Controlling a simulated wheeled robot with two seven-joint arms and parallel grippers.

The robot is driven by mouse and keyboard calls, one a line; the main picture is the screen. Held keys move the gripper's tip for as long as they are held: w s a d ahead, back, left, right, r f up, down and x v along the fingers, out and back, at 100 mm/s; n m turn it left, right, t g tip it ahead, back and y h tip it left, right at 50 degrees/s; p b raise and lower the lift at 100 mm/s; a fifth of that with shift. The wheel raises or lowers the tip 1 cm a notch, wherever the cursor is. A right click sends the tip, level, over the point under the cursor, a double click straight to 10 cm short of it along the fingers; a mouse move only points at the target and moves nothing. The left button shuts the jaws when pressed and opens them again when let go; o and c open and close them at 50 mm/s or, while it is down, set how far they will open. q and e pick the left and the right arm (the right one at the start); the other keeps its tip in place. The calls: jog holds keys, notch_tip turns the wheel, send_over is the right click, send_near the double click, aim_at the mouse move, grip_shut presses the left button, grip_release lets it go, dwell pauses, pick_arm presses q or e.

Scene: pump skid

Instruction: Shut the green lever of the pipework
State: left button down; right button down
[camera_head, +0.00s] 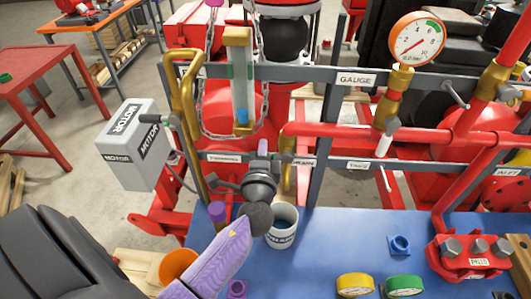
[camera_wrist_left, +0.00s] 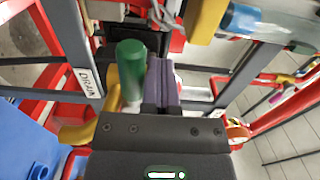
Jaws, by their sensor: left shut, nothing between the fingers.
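The green lever (camera_wrist_left: 131,62) shows in the left wrist view as a thick upright green grip on a pale stem, near the brass drain pipe (camera_wrist_left: 113,90). In the head view I cannot make it out; my left gripper and wrist cover that area. My left gripper (camera_head: 262,147) is at the lower rail of the pipework, left of the "DRAIN" label (camera_head: 303,162). Its purple fingers (camera_wrist_left: 163,82) are shut and empty. In the wrist view they stand just right of the green grip; whether they touch it I cannot tell. My right gripper is not in view.
A sight glass (camera_head: 240,85) with a chain hangs above my gripper. A grey motor box (camera_head: 132,145) is left. A round gauge (camera_head: 417,38) is upper right.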

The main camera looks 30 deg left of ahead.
pick_arm(q)
jog(key=shift+s+r, duration=0.1)
jog(key=shift+r, duration=0.05)
jog(key=shift+r+p, duration=0.55)
jog(key=shift+p, duration=0.05)
jog(key=b+v, duration=0.1)
jog(key=v, duration=0.8)
jog(key=shift+d+f, duration=0.1)
